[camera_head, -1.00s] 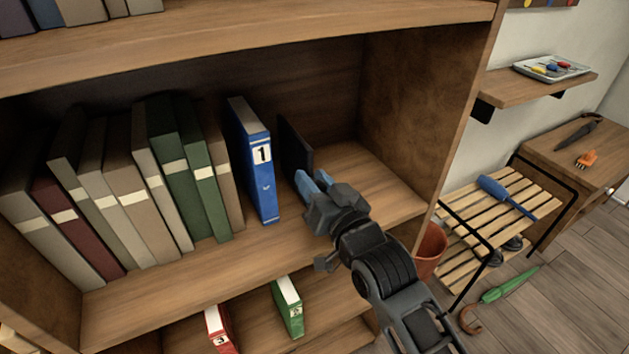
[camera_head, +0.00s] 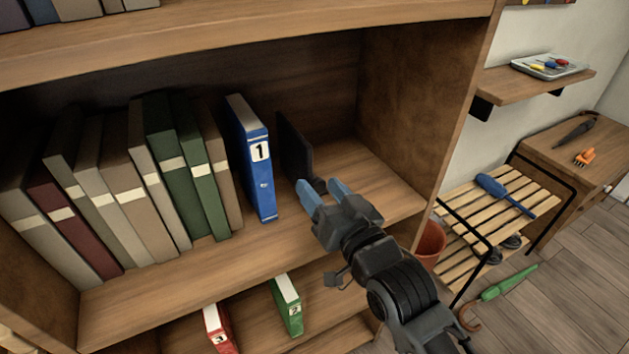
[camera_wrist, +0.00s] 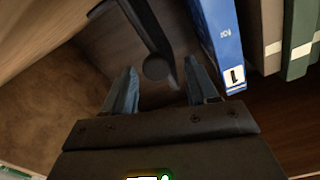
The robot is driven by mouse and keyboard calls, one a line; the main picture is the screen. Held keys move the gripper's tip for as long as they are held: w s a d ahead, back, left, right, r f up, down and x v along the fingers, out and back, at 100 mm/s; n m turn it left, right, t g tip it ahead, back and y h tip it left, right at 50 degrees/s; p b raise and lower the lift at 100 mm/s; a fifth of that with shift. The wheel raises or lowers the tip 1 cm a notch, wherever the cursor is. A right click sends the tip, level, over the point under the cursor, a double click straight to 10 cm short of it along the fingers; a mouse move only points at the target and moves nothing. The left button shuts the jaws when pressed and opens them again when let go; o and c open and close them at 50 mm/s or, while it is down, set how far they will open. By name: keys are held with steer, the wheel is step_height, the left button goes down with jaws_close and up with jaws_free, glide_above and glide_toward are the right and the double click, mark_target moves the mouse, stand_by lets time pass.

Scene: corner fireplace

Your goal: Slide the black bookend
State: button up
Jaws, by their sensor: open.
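The black bookend (camera_head: 294,150) stands upright on the middle shelf, just right of the blue binder marked 1 (camera_head: 253,160), with a gap between them. In the wrist view the bookend (camera_wrist: 150,35) shows ahead of my fingers, its lower end in line with the space between them. My gripper (camera_head: 323,190) is open and empty in front of the bookend, at the shelf's front. In the wrist view my gripper's blue fingers (camera_wrist: 160,88) are spread, and the blue binder (camera_wrist: 214,40) is beside one of them. I cannot tell whether a finger touches the bookend.
The shelf board (camera_head: 385,195) is bare right of the bookend, up to the side wall. Several books (camera_head: 125,185) lean at the left. Red binder 3 (camera_head: 220,328) and green binder 2 (camera_head: 288,305) stand on the shelf below. A slatted rack (camera_head: 490,215) stands at the right.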

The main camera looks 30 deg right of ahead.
steer(key=shift+s, duration=1.95)
steer(key=shift+w+d+f, duration=0.1)
steer(key=shift+w+f, duration=0.05)
steer(key=shift+w, duration=1.8)
steer(key=shift+c, duration=0.5)
jaws_close()
